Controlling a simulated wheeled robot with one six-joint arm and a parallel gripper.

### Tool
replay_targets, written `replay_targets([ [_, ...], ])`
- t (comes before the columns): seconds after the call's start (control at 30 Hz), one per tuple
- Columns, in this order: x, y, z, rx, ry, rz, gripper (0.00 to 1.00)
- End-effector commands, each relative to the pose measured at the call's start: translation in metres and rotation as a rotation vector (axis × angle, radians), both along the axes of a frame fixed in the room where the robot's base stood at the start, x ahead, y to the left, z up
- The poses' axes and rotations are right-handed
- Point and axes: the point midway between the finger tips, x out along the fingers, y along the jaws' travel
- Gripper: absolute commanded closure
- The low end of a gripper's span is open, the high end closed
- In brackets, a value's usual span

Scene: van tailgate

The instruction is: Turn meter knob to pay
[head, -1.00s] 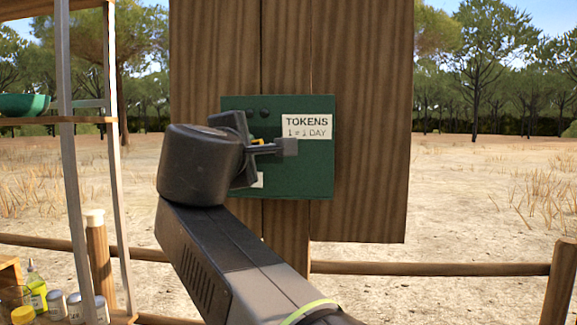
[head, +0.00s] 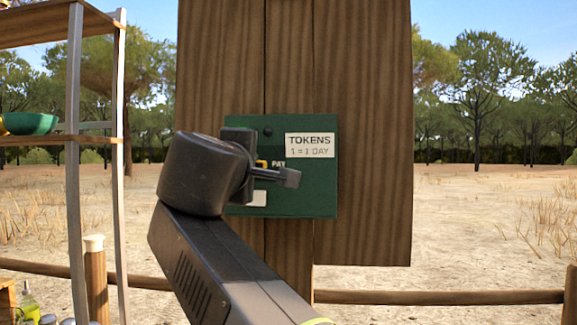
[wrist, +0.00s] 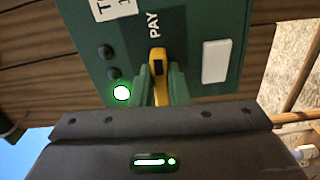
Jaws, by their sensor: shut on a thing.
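The meter is a green box on a wooden post board, with a TOKENS label; it shows in the head view (head: 312,205) and the wrist view (wrist: 205,30). Its yellow knob (wrist: 158,57) sits just below the word PAY in the wrist view. A bit of the knob (head: 262,164) shows past my gripper in the head view. My gripper (wrist: 160,84) is shut on the knob, with one finger on each side. In the head view my gripper (head: 264,174) covers part of the meter's left side. A green light (wrist: 121,93) glows beside two dark ones.
A wooden rail (head: 440,297) runs low behind the board. Open sandy ground lies to the right.

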Motion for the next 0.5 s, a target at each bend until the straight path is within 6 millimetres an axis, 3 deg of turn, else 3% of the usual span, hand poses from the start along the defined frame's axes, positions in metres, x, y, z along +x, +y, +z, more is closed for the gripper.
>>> replay_targets([
  [0.03, 0.0002, -0.0002, -0.0008, -0.001, 0.001, -0.001, 1.00],
  [0.07, 0.0002, -0.0002, -0.0008, -0.001, 0.001, -0.001, 0.80],
  [0.13, 0.0002, -0.0002, -0.0008, -0.001, 0.001, -0.001, 0.66],
  [0.5, -0.0022, 0.0001, -0.0001, -0.001, 0.000, 0.000, 0.64],
])
